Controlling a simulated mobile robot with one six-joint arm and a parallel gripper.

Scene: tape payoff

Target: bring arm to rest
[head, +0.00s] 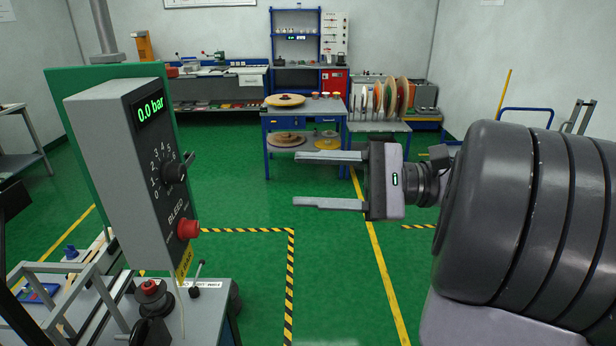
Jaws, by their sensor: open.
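My gripper (318,180) is in the middle right of the head view, on the end of my dark grey arm. Its two long flat fingers point left and stand wide apart, with nothing between them. It hangs in free air, apart from everything around it. A grey control box (122,190) stands to its left with a clear gap. The box has a green display (150,110) reading 0.0 bar, a black dial knob (174,172) numbered from 0 to 6, and a red button (188,229) marked BLEED.
Below the box is a bench (208,316) with a small lever (198,273) and a red-topped knob (149,288). A metal frame (75,290) stands lower left. Behind are a blue table (335,125) with discs and a rack of reels (388,97). Green floor (335,270) below my gripper is clear.

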